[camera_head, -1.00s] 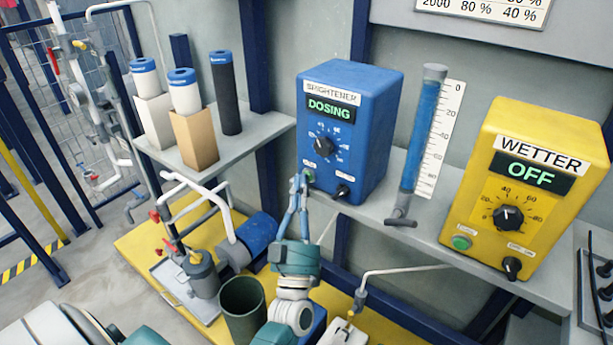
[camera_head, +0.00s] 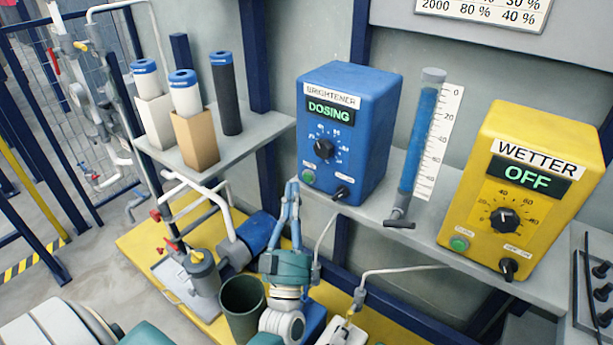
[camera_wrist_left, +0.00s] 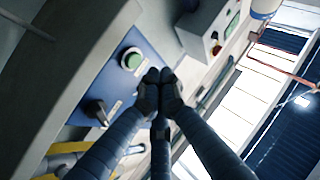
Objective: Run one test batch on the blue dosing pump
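The blue dosing pump (camera_head: 371,120), labelled BRIGHTENER, stands on the grey shelf. Its display (camera_head: 328,111) reads DOSING in green. Below are a black dial (camera_head: 323,149), a green button (camera_head: 308,177) and a black lower knob (camera_head: 341,193). My left gripper (camera_head: 292,186) is shut and empty, its tips a little left of and below the green button. In the left wrist view the closed fingertips (camera_wrist_left: 160,78) appear beside the green button (camera_wrist_left: 132,60), seemingly apart from it. My right gripper is not in view.
A clear tube of blue liquid (camera_head: 420,130) with a scale (camera_head: 436,145) stands right of the pump. The yellow WETTER pump (camera_head: 555,165) reads OFF. Filter cartridges (camera_head: 183,92) stand at left.

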